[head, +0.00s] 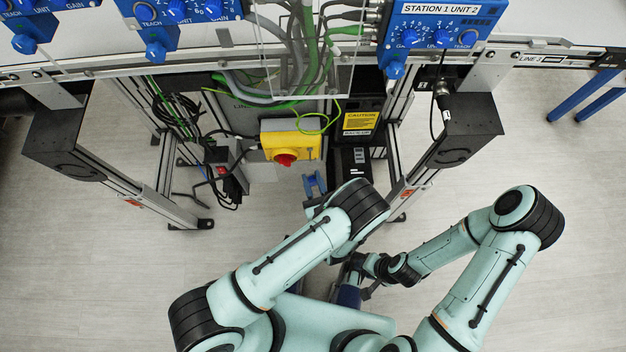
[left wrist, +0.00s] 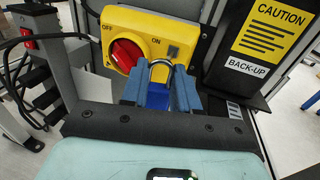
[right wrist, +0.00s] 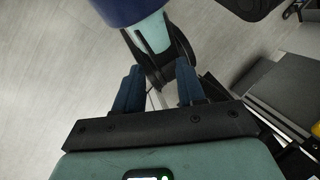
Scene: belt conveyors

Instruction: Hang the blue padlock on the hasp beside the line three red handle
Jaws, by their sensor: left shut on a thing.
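The yellow switch box (head: 299,148) carries the red handle (head: 286,159), which also shows in the left wrist view (left wrist: 127,55) between OFF and ON labels. A small grey hasp (left wrist: 173,52) is on the box face, right of the handle. My left gripper (head: 314,182) is shut on the blue padlock (left wrist: 157,96), in front of and a little below the box. The padlock's metal shackle (left wrist: 160,64) points up towards the box, just short of the hasp in the picture; I cannot tell the gap. My right gripper (right wrist: 157,90) has its fingers apart with nothing held between them.
A black back-up unit with a yellow caution label (head: 360,122) stands right of the box. Cables and a red rocker switch (left wrist: 28,38) are at the left. Conveyor frame legs (head: 165,200) flank the space. Blue control boxes (head: 440,28) are above.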

